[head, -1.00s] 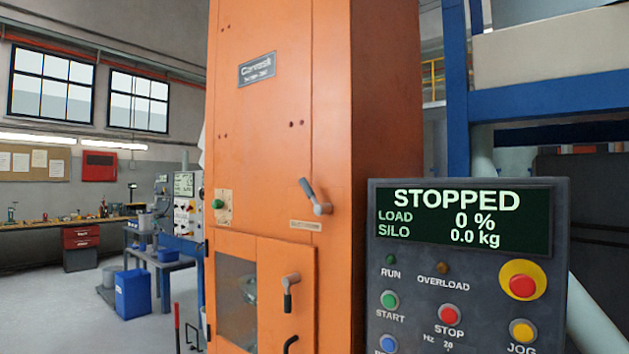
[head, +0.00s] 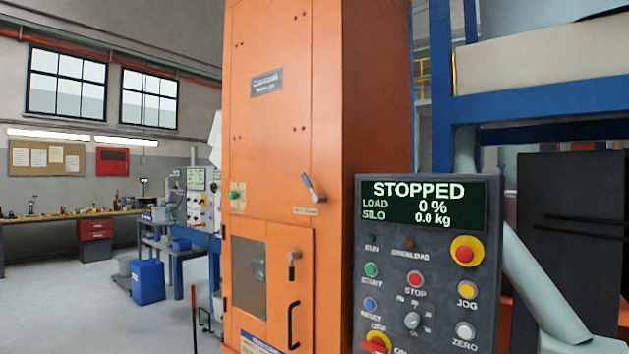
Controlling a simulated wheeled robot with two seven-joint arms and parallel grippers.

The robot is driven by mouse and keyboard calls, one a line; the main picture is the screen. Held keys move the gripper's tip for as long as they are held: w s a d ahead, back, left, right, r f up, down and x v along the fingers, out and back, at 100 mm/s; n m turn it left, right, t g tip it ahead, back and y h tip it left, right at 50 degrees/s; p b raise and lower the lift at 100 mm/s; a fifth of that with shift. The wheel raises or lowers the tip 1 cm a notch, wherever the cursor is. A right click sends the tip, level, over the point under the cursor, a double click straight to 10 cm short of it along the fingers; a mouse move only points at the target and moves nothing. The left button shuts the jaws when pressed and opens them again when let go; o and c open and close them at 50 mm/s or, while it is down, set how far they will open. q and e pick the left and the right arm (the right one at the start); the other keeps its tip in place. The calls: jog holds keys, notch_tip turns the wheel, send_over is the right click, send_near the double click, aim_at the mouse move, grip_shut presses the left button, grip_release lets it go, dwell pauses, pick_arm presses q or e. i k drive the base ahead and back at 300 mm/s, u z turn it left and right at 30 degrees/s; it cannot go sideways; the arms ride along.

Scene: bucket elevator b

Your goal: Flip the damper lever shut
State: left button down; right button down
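A grey lever (head: 313,189) is mounted on the front of the tall orange cabinet (head: 270,140), near its right edge. It slants from upper left to lower right, and a small label plate (head: 306,211) sits just below it. The label is too small to read, so I cannot confirm that this is the damper lever. A second small grey handle (head: 292,265) is on the cabinet's lower door. Neither of my grippers is in view.
A control panel (head: 428,260) reading STOPPED stands at the right front, beside the cabinet. The lower door has a window and a black pull handle (head: 293,326). A blue bin (head: 147,281) and workbench (head: 70,221) are at left. Open floor (head: 80,310) lies left of the cabinet.

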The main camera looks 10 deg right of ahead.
aim_at(320, 198)
jog(key=z, duration=0.8)
jog(key=i, duration=0.5)
jog(key=u, duration=0.05)
